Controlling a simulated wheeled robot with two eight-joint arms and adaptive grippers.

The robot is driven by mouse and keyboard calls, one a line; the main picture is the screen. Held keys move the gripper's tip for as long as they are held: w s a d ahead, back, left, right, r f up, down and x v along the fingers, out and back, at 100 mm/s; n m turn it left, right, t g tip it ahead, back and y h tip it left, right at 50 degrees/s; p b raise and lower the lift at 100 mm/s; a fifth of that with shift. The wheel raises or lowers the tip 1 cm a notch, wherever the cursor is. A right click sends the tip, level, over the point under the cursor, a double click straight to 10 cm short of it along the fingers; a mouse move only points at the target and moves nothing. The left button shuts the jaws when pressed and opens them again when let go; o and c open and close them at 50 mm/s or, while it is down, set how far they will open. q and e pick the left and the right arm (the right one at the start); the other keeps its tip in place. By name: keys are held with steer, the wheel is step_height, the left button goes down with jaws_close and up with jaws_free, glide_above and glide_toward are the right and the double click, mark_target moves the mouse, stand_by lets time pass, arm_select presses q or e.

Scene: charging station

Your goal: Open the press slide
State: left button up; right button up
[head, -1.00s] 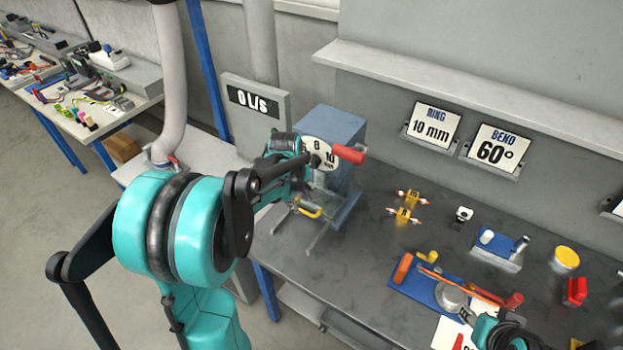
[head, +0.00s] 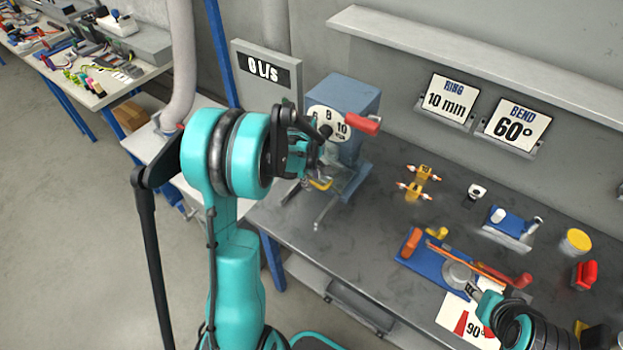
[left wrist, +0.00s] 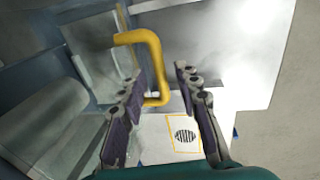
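The press (head: 348,97) is a blue-grey machine at the left end of the bench, with a round white dial (head: 328,122) and a red-gripped lever (head: 362,125). Its slide carries a yellow handle (head: 321,184) low on the front. My left gripper (head: 318,168) is at the press front, just above and partly in front of this handle. In the left wrist view my left gripper (left wrist: 158,78) has its fingers apart, with part of the yellow handle (left wrist: 147,38) between them and no clear grip on it. My right gripper (head: 472,290) is at the lower right; its fingers are unclear.
A blue bending fixture (head: 428,262) with an orange lever lies right of the press. Yellow pieces (head: 416,190) and a blue stand (head: 512,228) are behind it. A flow display (head: 263,70) stands left of the press.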

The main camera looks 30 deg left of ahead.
arm_select(q)
jaws_close()
steer(key=s+a, duration=0.1)
steer(key=s, duration=1.1)
steer(key=shift+s, duration=0.25)
jaws_free()
steer(key=shift+r, duration=0.1)
step_height(320, 180, up, 12)
steer(key=s, duration=0.2)
